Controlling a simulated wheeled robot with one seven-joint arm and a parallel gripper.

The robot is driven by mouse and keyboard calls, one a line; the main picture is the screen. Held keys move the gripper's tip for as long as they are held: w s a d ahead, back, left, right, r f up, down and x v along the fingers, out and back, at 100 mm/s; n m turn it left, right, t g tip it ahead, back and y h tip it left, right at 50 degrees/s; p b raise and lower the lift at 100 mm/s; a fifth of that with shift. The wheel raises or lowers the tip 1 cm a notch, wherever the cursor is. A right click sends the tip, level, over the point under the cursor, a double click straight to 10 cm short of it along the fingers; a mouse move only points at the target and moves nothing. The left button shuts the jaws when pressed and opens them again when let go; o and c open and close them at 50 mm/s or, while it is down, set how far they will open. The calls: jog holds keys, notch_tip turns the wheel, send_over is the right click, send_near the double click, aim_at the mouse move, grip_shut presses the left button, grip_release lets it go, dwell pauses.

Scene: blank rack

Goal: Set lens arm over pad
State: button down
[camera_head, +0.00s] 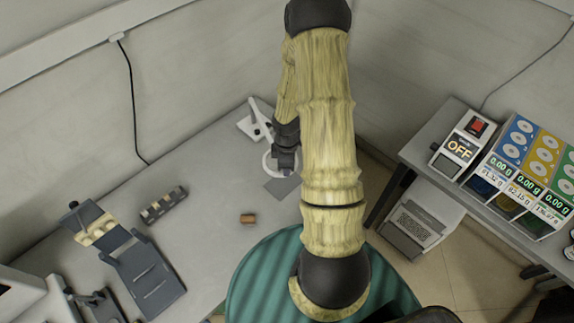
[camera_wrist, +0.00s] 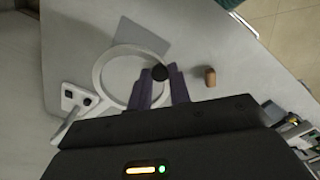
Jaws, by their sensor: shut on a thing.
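The magnifier's white lens ring (camera_wrist: 97,73) lies in the middle of the wrist view, joined to a white base (camera_wrist: 70,94) with a black knob. In the head view the base (camera_head: 246,127) stands at the back of the bench and the ring (camera_head: 267,167) is partly hidden by my gripper (camera_head: 284,160). In the wrist view my gripper (camera_wrist: 162,82) is shut on the black grip (camera_wrist: 160,72) at the ring's edge. The flat grey pad (camera_wrist: 140,33) lies just beyond the ring, which barely reaches its near edge; it also shows in the head view (camera_head: 283,188).
A small brown block (camera_head: 248,218) lies on the bench in front of the pad. A dark slotted rack (camera_head: 163,205) and a grey device (camera_head: 145,275) lie to the left.

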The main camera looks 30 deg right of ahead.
jog(key=c, duration=1.3)
grip_release()
notch_tip(320, 180, up, 17)
jog(key=shift+r, duration=0.2)
jog(key=s+a+m+t+b, duration=0.2)
jog(key=s+a+m+b, duration=0.2)
jog(key=s+a+m, duration=0.3)
jog(key=a+m, duration=0.4)
jog(key=a, duration=0.1)
jog(key=shift+s+r+m+t, duration=0.3)
jog(key=shift+s, duration=0.05)
